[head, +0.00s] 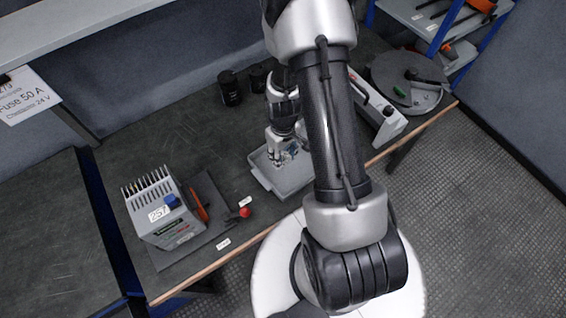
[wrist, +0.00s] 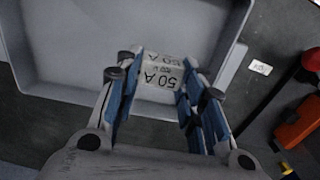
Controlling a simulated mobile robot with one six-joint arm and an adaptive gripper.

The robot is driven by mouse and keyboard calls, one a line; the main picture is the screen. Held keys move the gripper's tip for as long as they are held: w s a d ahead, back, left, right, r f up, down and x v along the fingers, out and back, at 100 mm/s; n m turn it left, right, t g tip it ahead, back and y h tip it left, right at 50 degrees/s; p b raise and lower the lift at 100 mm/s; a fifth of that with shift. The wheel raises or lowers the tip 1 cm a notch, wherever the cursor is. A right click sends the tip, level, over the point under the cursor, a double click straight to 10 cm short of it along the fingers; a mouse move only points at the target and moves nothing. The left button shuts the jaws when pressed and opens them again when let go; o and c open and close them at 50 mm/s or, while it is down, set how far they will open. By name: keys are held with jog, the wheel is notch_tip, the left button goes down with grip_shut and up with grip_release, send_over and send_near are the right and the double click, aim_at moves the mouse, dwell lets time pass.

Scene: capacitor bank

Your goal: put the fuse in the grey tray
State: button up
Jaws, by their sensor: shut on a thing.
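My gripper (head: 284,150) is above the grey tray (head: 291,187) on the bench, beneath my arm in the head view. In the wrist view my gripper (wrist: 157,88), with blue-padded fingers, is shut on the fuse (wrist: 161,72), a pale piece printed "50 A". The grey tray (wrist: 62,52) fills the upper left of the wrist view behind the fuse. The fuse appears over the tray's inside, near one wall. Its height above the tray floor is hard to tell. The fuse's lower part is hidden between the fingers.
Left of the tray are a grey finned unit (head: 163,212), an orange-handled tool (head: 199,206) and a red knob (head: 245,212). Dark jars (head: 230,88) stand behind. A white box (head: 381,112) and a round plate (head: 422,88) are to the right. Bare bench lies behind the finned unit.

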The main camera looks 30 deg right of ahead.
jog(key=shift+f+b, duration=0.65)
jog(key=shift+f, duration=1.5)
jog(key=shift+f, duration=0.25)
jog(key=o, duration=1.1)
jog(key=shift+r, duration=0.1)
jog(key=shift+r, duration=0.1)
